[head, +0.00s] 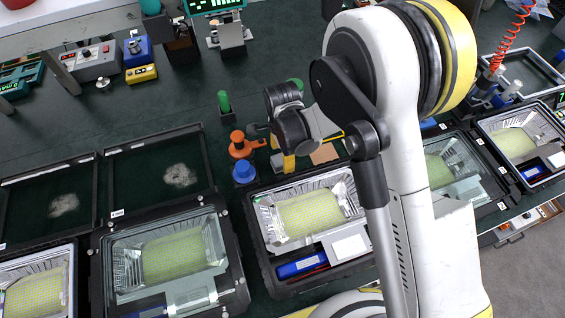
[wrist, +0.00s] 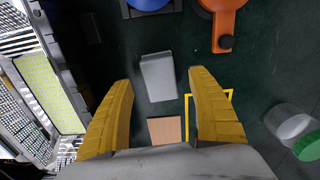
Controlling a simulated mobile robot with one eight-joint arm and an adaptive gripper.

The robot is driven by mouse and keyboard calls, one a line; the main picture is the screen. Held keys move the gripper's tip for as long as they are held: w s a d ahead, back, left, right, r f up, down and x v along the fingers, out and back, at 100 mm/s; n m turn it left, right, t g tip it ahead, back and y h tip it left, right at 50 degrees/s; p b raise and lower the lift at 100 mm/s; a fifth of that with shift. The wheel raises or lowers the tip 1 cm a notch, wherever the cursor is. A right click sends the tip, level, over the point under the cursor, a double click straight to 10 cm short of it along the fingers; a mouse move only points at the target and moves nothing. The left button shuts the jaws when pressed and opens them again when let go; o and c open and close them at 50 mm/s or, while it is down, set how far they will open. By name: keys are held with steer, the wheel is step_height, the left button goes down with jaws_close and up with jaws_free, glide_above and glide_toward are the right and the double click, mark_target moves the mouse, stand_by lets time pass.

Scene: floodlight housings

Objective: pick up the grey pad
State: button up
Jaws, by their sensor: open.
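The grey pad (wrist: 158,76) is a small pale grey block lying on the dark green bench top in the wrist view. My gripper (wrist: 160,80) is open above it, with one yellow finger on each side. The pad shows in the gap between the fingertips, and I see no finger touching it. How high the fingers are above the bench is hard to tell. In the head view my gripper (head: 291,162) hangs over the bench behind the middle floodlight housing. The pad cannot be made out clearly there.
A tan square (wrist: 165,130) and a yellow square outline (wrist: 228,97) lie near the pad. An orange object (head: 240,146) and a blue object (head: 244,171) stand left of my gripper. A green-capped bottle (wrist: 290,122) is at right. The floodlight housing (head: 258,236) stands close in front.

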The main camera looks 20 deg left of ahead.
step_height(320, 180, down, 2)
steer(key=shift+r, duration=0.1)
steer(key=c, duration=1.3)
steer(key=shift+r, duration=0.1)
step_height(320, 180, up, 10)
steer(key=p, duration=0.2)
steer(key=shift+p, duration=0.4)
steer(key=o, duration=0.5)
steer(key=c, duration=0.4)
